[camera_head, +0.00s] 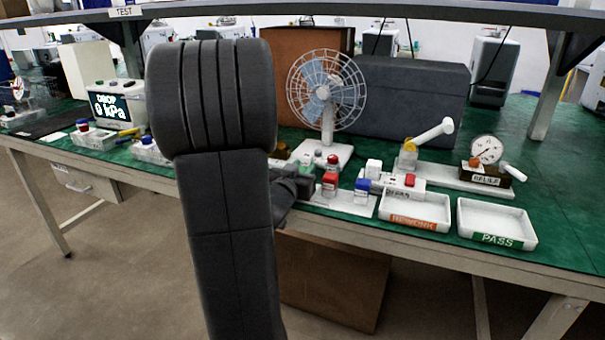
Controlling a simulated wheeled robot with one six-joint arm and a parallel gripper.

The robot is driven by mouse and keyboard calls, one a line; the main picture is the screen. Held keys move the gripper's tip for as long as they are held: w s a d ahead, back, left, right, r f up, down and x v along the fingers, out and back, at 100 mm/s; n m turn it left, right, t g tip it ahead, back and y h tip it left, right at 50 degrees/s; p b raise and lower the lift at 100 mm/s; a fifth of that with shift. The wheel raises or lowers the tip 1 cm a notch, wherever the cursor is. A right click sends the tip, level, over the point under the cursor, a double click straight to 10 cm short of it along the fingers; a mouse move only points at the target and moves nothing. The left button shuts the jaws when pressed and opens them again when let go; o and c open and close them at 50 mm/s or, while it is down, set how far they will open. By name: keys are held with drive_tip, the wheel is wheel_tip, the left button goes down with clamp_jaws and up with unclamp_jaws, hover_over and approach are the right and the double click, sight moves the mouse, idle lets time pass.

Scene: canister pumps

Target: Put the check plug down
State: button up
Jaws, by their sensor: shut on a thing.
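My gripper (303,184) shows only in part, low over the front edge of the green bench and just left of the white rack with small canisters. My own dark arm covers much of the view in front of it. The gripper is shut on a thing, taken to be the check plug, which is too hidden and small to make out. The white rack (345,205) holds a red canister (329,184) and a blue-capped one (362,190) close to the right of my gripper.
A REWORK tray (417,226) and an empty PASS tray (500,237) stand at the front right. A fan (327,88) stands behind the rack. A gauge fixture marked BELIEF or similar (484,173) is at the right. A display reading 0 kPa (115,106) stands left.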

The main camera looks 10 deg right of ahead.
drive_tip(key=shift+r, duration=0.1)
drive_tip(key=o, duration=1)
drive_tip(key=shift+s+a, duration=0.1)
drive_tip(key=shift+s, duration=0.05)
drive_tip(key=p+v, duration=0.1)
drive_tip(key=v, duration=1)
drive_tip(key=shift+s+a+p, duration=0.25)
drive_tip(key=shift+p, duration=0.15)
drive_tip(key=shift+w+d, duration=0.1)
